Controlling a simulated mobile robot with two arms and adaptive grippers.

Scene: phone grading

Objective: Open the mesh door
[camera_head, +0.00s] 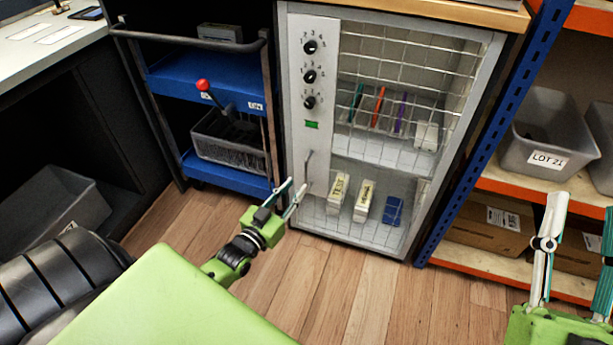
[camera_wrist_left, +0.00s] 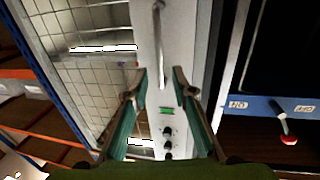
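The mesh door (camera_head: 405,52) covers the front of the grey cabinet and looks closed; its mesh also shows at the left of the left wrist view (camera_wrist_left: 95,92). A thin upright bar handle (camera_head: 308,170) is at the cabinet's left side, below the knobs. My left gripper (camera_head: 294,192) is open just in front of the handle's lower part. In the left wrist view its fingertips (camera_wrist_left: 161,74) stand on either side of the handle (camera_wrist_left: 159,45); I cannot tell whether they touch it. My right gripper (camera_head: 582,208) is open and empty at the right edge, away from the door.
Knobs (camera_head: 309,76) and a green light sit above the handle. Behind the mesh are colored sticks and small boxes (camera_head: 365,200). A blue-shelved cart (camera_head: 165,72) stands close on the left. A blue-orange rack (camera_head: 480,140) with bins stands right. The wooden floor (camera_head: 340,285) in front is clear.

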